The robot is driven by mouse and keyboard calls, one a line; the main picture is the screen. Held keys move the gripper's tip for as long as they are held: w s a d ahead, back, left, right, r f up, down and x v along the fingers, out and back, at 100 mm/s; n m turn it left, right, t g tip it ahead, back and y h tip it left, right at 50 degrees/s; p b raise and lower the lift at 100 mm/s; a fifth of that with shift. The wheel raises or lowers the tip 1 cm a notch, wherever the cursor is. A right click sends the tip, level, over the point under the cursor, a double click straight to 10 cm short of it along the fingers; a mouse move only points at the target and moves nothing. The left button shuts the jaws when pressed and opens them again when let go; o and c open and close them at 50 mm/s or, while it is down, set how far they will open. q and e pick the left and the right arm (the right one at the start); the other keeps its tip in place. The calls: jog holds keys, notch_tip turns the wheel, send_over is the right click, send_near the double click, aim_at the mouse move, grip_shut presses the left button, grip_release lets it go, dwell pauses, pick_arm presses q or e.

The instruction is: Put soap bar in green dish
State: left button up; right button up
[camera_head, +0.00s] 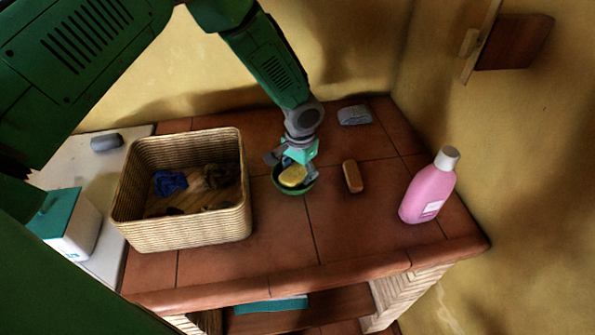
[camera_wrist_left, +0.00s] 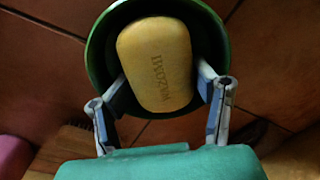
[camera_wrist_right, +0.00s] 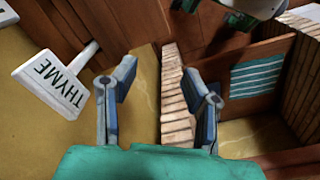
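The yellow soap bar (camera_wrist_left: 158,65) lies in the green dish (camera_wrist_left: 98,72), with its embossed face up. In the head view the soap bar (camera_head: 293,176) and the green bowl-like dish (camera_head: 296,191) are on the tiled counter, right of the basket. My left gripper (camera_head: 292,168) is directly over the dish. In the left wrist view its fingers (camera_wrist_left: 163,88) are spread on either side of the soap, with a gap at the right finger; contact at the left finger is unclear. My right gripper (camera_wrist_right: 158,95) is open and empty, outside the head view.
A wicker basket (camera_head: 185,238) with dark cloths stands left of the dish. A brown brush (camera_head: 352,177), a grey block (camera_head: 354,115) and a pink bottle (camera_head: 428,190) are to the right. A THYME sign (camera_wrist_right: 50,82) and brick shelf edge (camera_wrist_right: 176,100) are near my right gripper.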

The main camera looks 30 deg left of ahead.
aim_at(299, 171)
pick_arm(q)
jog(key=shift+s+a+f, duration=0.1)
jog(key=shift+s+f, duration=0.1)
jog(key=shift+f, duration=0.1)
jog(key=shift+r, duration=0.15)
notch_tip(299, 171, up, 12)
jog(key=shift+d+r, duration=0.25)
jog(key=shift+d, duration=0.05)
jog(key=shift+w, duration=0.15)
dwell(0.4)
